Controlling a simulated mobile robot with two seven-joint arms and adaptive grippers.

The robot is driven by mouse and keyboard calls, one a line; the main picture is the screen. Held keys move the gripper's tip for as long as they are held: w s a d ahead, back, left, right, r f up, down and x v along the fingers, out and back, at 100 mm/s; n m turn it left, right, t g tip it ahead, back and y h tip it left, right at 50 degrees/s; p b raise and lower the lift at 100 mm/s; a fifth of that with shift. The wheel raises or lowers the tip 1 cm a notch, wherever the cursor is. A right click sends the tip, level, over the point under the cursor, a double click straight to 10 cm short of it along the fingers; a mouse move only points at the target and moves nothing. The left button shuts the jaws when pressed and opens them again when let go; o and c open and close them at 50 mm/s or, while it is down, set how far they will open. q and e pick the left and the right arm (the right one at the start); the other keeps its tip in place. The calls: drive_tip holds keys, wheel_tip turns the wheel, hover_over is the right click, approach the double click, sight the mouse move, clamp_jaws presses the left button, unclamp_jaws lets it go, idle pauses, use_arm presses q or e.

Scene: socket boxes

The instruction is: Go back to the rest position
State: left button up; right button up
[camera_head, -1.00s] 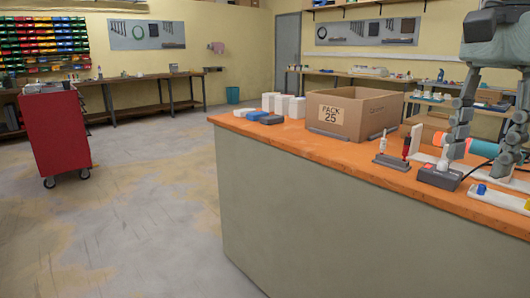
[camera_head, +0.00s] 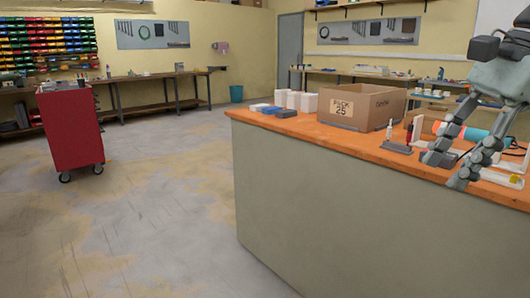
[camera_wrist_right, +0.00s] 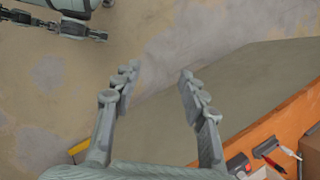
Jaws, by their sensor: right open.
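My right gripper (camera_head: 441,173) is at the right of the head view, by the front edge of the orange-topped bench (camera_head: 300,128). Its fingers are spread apart and point downward. In the right wrist view the two fingers (camera_wrist_right: 158,74) are wide apart with nothing between them, over the floor and the bench's side. My left gripper cannot be made out in the head view. Parts of my own body show at the top left of the wrist view.
An open cardboard box (camera_head: 350,110) marked PACK 25 stands on the bench. White boxes (camera_head: 293,100) and blue pieces (camera_head: 260,107) lie left of it. A dark holder with a red tool (camera_head: 408,136) is near the gripper. A red cart (camera_head: 73,132) stands on otherwise clear floor.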

drive_tip(key=w+d+f+m+t+y, duration=0.35)
drive_tip(key=w+d+m+t, duration=0.2)
drive_tip(key=m, duration=0.35)
drive_tip(key=w+d+f+m+t+y, duration=0.2)
drive_tip(key=w+d+f+m+t, duration=0.25)
drive_tip(key=w+m+t, duration=0.35)
drive_tip(key=s+d+f+m+h, duration=0.2)
drive_tip(key=d+f+m+h, duration=0.35)
drive_tip(key=f+m, duration=0.55)
drive_tip(key=s+d+f+m+h, duration=0.35)
drive_tip(key=f+m+h, duration=0.25)
drive_tip(key=f+m, duration=0.4)
drive_tip(key=s+a+f+m+g+h, duration=0.15)
drive_tip(key=s+f+m, duration=0.25)
drive_tip(key=f, duration=0.4)
drive_tip(key=s+a+f+m+g+h, duration=0.1)
drive_tip(key=s+f+m+g, duration=0.3)
drive_tip(key=f, duration=0.4)
use_arm(q)
drive_tip(key=shift+f+p, duration=0.3)
drive_tip(key=shift+f, duration=0.5)
use_arm(e)
drive_tip(key=s+a+f+m+g+y, duration=0.3)
drive_tip(key=s+a+f+m+g, duration=0.3)
drive_tip(key=s+a+f, duration=0.7)
drive_tip(key=s+a+m, duration=0.1)
drive_tip(key=s+a, duration=0.1)
drive_tip(key=a, duration=0.1)
drive_tip(key=shift+s, duration=0.2)
